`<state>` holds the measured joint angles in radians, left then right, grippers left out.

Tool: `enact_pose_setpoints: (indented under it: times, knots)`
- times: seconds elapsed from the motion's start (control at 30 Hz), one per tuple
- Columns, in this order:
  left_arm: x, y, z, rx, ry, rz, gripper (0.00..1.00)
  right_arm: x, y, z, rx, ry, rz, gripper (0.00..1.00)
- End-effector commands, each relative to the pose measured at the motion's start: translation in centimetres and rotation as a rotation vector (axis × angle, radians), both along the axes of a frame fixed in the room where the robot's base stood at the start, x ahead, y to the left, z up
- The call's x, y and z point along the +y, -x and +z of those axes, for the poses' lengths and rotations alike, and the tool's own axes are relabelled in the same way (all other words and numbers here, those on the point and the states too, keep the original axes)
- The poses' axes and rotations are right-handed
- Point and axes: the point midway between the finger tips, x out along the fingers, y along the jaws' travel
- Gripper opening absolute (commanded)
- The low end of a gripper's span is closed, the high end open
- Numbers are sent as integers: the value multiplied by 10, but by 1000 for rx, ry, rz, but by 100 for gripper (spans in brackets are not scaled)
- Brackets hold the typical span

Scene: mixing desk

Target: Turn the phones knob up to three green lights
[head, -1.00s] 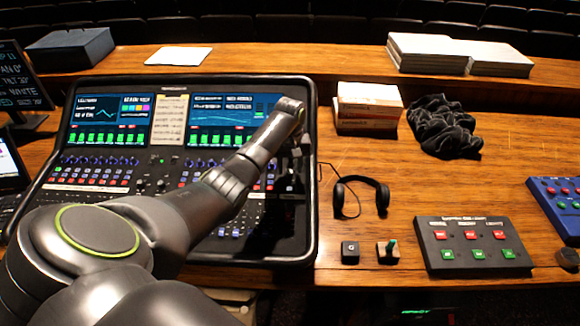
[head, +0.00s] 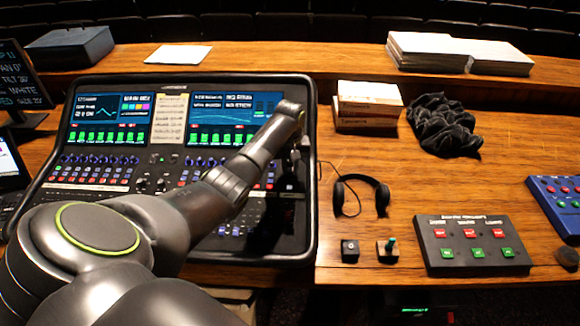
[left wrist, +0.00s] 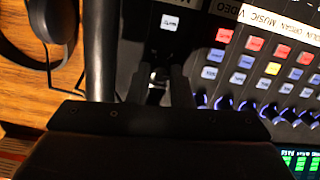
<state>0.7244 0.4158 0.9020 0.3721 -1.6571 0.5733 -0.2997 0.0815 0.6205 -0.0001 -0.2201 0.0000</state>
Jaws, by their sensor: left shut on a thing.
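The mixing desk (head: 314,200) stands left of centre in the head view, with lit screens and rows of knobs and buttons. My left gripper (left wrist: 158,84) reaches over its right side and is shut on a small knob (left wrist: 157,74) between its two fingers. That knob sits near the desk's edge, below a single white button (left wrist: 170,22) in the left wrist view. The label and any green lights beside the knob cannot be made out. In the head view my left arm hides the knob. My right gripper is not in view.
Headphones (head: 383,197) lie just right of the desk, and show in the left wrist view (left wrist: 66,45). A box stack (head: 368,110), a black cloth (head: 445,125) and a button box (head: 472,244) are farther right. Bare wood lies between them.

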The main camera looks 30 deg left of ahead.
Motion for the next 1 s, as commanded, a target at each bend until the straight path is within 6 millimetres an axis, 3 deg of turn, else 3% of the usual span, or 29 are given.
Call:
enact_pose_setpoints:
  times: [0.27, 1.0]
  knots:
    - [-1, -1, 3, 7, -11, -124, 0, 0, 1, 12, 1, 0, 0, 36]
    - [-2, -1, 3, 41, -70, -771, 0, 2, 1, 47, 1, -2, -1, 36]
